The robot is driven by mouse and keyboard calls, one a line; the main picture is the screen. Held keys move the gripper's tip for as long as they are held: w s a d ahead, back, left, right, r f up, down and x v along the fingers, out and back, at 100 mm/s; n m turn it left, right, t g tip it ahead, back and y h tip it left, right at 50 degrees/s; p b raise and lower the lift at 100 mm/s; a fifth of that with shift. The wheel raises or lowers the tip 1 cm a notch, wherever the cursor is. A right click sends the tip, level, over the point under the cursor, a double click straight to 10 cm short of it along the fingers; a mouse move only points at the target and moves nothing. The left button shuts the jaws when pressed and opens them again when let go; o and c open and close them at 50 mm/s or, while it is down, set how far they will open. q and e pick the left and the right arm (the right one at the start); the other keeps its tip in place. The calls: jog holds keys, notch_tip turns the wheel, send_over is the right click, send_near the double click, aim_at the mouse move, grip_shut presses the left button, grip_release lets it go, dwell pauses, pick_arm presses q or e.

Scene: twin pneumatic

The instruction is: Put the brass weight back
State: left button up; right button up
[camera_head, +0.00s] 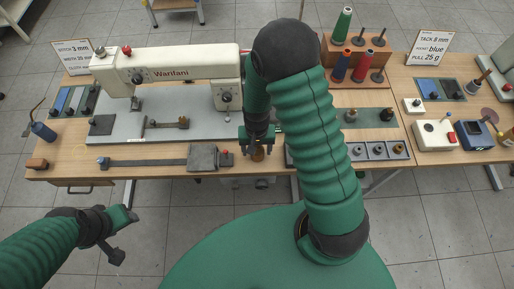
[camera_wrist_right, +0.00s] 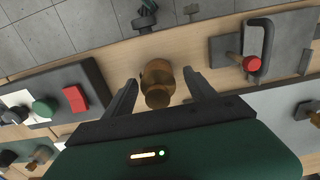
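The brass weight (camera_wrist_right: 157,82) stands on the wooden table between the two fingers of my right gripper (camera_wrist_right: 160,94) in the right wrist view. A gap shows on each side of it, so the gripper is open around it. In the head view the weight (camera_head: 258,154) is partly hidden below my right gripper (camera_head: 258,144). A grey tray (camera_head: 367,160) with several small weights in its wells lies to the right, partly behind my right arm. My left gripper (camera_head: 126,236) is open and empty, in front of the table at the left.
A white sewing machine (camera_head: 165,68) stands behind. A grey clamp block (camera_head: 203,158) with a red knob lies left of the weight. In the right wrist view a dark panel (camera_wrist_right: 82,76) with red and green buttons is near the weight. A thread rack (camera_head: 340,58) stands at the back.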

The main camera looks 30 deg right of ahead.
jog(key=shift+r, duration=0.1)
notch_tip(320, 180, up, 12)
jog(key=shift+f+p, duration=0.25)
jog(key=shift+p, duration=0.15)
jog(key=s+a+r+n+t, duration=0.2)
jog(key=s+a+r+n, duration=0.2)
jog(key=s+n, duration=0.1)
jog(key=shift+a+r+n+t, duration=0.2)
jog(key=shift+a+n+t, duration=0.15)
jog(key=shift+n, duration=0.35)
